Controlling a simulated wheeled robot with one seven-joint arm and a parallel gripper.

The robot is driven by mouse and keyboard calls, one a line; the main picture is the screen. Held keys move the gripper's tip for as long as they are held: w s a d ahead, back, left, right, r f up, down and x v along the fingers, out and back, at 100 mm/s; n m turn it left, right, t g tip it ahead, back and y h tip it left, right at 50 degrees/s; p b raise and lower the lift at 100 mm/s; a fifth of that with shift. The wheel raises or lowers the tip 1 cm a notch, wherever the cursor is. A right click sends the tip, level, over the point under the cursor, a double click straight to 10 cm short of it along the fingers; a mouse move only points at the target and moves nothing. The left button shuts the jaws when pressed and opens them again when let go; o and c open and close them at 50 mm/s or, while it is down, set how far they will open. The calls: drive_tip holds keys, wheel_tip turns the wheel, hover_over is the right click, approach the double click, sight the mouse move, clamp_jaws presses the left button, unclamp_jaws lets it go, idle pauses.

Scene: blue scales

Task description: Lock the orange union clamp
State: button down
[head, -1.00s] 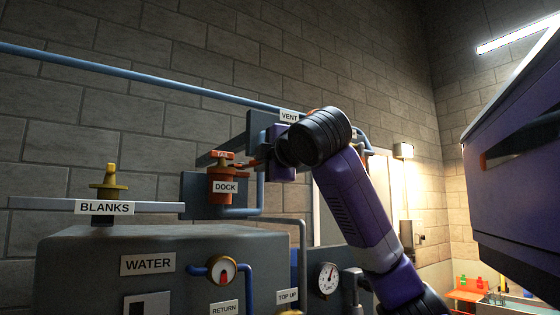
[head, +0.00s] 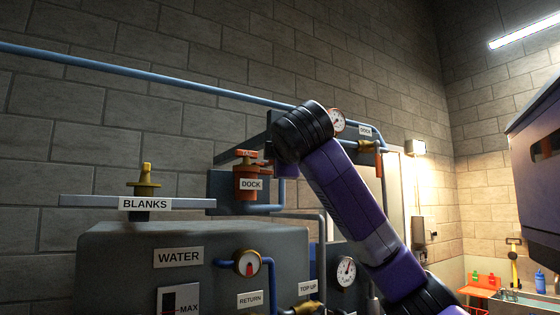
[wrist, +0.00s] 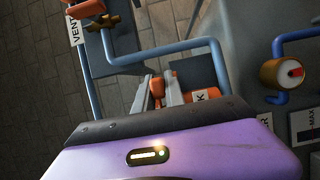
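The orange union clamp (head: 246,183), marked DOCK, stands on a blue pipe in front of a dark wall plate in the head view. It has an orange T-shaped top. In the wrist view its orange body (wrist: 188,73) lies just past my gripper (wrist: 158,78). The two grey fingers stand on either side of a narrow orange piece (wrist: 157,90), which looks like the clamp's lever. I cannot tell whether they press on it. In the head view my dark wrist hides the fingers, close to the clamp's right side.
A grey tank with a WATER label (head: 179,257) and a round gauge (head: 247,263) stands below. A BLANKS shelf (head: 90,201) with a yellow fitting (head: 146,183) is left. A second orange fitting with a VENT label (wrist: 75,30) is at upper left in the wrist view.

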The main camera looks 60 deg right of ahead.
drive_tip(key=c, duration=1.4)
unclamp_jaws()
drive_tip(key=shift+w+f, duration=0.1)
drive_tip(key=b+v, duration=0.2)
drive_tip(key=v, duration=0.6)
drive_tip(key=shift+b, duration=0.3)
drive_tip(key=shift+d, duration=0.1)
